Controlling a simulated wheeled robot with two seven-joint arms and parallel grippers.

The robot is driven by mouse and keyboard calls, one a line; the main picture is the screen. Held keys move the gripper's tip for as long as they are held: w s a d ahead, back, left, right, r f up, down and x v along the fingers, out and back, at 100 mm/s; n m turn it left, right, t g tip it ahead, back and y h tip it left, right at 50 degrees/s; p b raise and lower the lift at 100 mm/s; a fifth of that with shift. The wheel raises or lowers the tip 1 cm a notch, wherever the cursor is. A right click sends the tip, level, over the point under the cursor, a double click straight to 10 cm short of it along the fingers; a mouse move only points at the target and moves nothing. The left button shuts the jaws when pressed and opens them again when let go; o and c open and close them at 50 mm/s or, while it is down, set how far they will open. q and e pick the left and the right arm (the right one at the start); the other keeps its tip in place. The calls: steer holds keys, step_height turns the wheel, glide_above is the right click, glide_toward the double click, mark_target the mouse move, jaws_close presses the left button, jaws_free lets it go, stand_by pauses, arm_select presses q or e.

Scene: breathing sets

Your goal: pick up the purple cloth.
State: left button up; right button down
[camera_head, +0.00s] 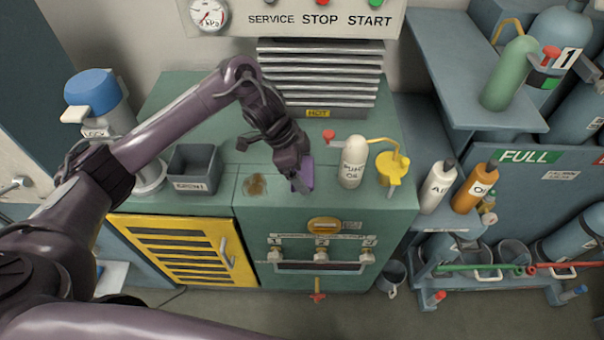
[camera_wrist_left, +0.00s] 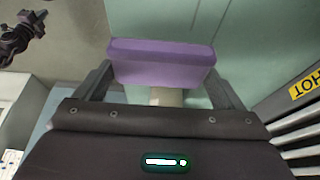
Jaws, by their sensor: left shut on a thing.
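The purple cloth (camera_head: 304,174) is a small folded block at the front of the green machine top, right of a brown stain (camera_head: 256,186). My left gripper (camera_head: 296,182) reaches down to it from above and is shut on it. In the left wrist view the cloth (camera_wrist_left: 162,62) spans between the two fingers (camera_wrist_left: 160,90). Whether it still touches the machine top is hard to tell. My right gripper is not in view.
A grey bin (camera_head: 194,168) stands to the left. A louvred unit marked HOT (camera_head: 320,80) rises behind. Valves (camera_head: 321,255) line the machine front.

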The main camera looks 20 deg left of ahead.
arm_select(q)
step_height(320, 180, up, 16)
steer(key=p, duration=0.3)
